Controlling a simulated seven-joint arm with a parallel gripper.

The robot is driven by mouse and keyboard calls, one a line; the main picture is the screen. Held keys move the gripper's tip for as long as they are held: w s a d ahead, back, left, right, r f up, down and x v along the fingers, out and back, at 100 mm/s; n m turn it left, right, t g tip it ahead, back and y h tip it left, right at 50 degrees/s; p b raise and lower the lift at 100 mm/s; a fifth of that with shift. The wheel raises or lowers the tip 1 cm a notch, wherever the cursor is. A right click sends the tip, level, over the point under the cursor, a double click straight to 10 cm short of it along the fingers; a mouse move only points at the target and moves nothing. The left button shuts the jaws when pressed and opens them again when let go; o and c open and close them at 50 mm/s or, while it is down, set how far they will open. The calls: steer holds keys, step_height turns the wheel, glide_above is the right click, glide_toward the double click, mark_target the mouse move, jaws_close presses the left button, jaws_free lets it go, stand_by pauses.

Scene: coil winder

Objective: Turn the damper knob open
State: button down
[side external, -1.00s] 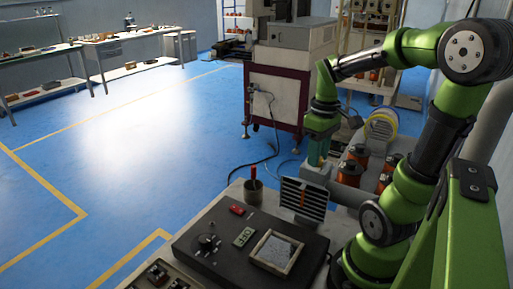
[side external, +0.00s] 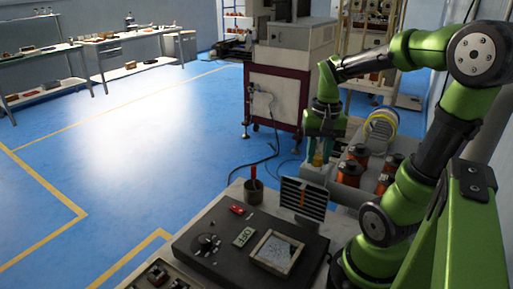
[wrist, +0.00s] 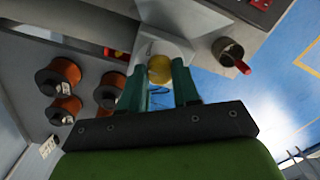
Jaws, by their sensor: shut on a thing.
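A yellow round knob (wrist: 159,69) sits on a pale grey mount (wrist: 165,47) in the wrist view. My gripper (wrist: 160,82) is shut on it, with one green finger on each side. In the side external view my gripper (side external: 317,158) points down at the knob, and a bit of yellow shows between the fingers. A slatted grille (side external: 291,193), with an orange strip in its middle, stands upright just in front of the gripper. The lower part of the knob's mount is partly hidden behind the grille in that view.
A dark panel (side external: 195,262) carries a round dial (side external: 207,244), a small display (side external: 243,237) and a framed pane. A cup (side external: 253,192) with a red-handled tool stands left of the grille. Orange coils (wrist: 65,70) sit close to the gripper.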

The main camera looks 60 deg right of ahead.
mark_target(321, 158)
steer(key=m, duration=0.4)
steer(key=shift+m, duration=0.3)
steer(key=shift+m+h, duration=0.3)
steer(key=shift+m, duration=1.6)
steer(key=c, duration=0.8)
jaws_free()
steer(key=r, duration=1.7)
steer(key=shift+s+a, duration=0.1)
steer(key=shift+s, duration=0.3)
